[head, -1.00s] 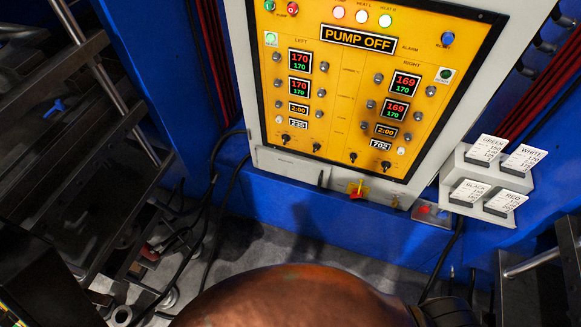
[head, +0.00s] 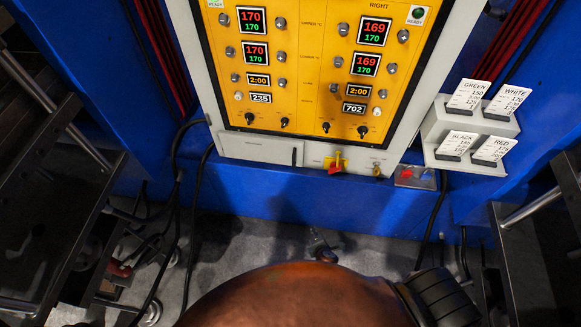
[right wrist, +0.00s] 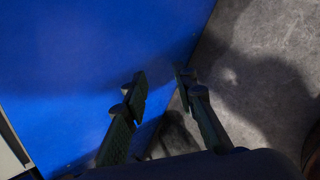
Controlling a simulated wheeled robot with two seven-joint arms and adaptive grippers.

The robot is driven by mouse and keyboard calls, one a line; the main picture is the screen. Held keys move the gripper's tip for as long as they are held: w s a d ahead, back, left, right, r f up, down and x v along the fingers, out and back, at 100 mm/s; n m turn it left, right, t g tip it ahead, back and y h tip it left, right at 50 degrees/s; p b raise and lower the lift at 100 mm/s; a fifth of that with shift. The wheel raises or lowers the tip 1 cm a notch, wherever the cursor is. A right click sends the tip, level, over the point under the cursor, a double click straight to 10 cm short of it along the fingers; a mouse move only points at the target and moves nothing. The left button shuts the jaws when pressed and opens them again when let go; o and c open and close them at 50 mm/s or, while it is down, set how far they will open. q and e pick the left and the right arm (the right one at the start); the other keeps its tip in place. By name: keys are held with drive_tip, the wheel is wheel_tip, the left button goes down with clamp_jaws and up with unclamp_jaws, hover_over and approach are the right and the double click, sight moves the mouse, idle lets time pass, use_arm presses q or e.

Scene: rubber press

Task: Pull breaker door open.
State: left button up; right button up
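The likely breaker door is a pale grey panel (head: 255,149) under the yellow control panel in the head view. It looks shut, with a slim dark vertical handle (head: 294,157) near its right end. A red and yellow rotary switch (head: 336,164) sits to its right. My right gripper (right wrist: 160,85) is open and empty in the right wrist view, its two fingers apart in front of a blue surface and the grey floor. It does not touch the door. A small dark shape low in the middle of the head view may be its tip. My left gripper is not in view.
The yellow control panel (head: 305,95) is above. A grey card holder (head: 470,150) with several cards juts out at the right. Black cables (head: 197,200) hang at the left. Dark metal frames (head: 45,200) stand on both sides. Grey floor (head: 250,240) lies below.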

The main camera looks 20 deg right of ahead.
drive_tip(key=w+a+r+n+t+h+b, duration=0.2)
drive_tip(key=w+r+n+t+b, duration=0.3)
drive_tip(key=w+r, duration=0.5)
drive_tip(key=n+t+h+b, duration=0.2)
drive_tip(key=n+t+b, duration=0.15)
drive_tip(key=n, duration=0.45)
approach(293, 164)
drive_tip(key=x, duration=1)
drive_tip(key=shift+w+d, duration=0.15)
drive_tip(key=shift+w, duration=0.05)
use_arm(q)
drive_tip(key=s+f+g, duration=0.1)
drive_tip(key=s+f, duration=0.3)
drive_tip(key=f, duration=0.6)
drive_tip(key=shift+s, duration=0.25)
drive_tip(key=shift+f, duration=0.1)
use_arm(e)
clamp_jaws()
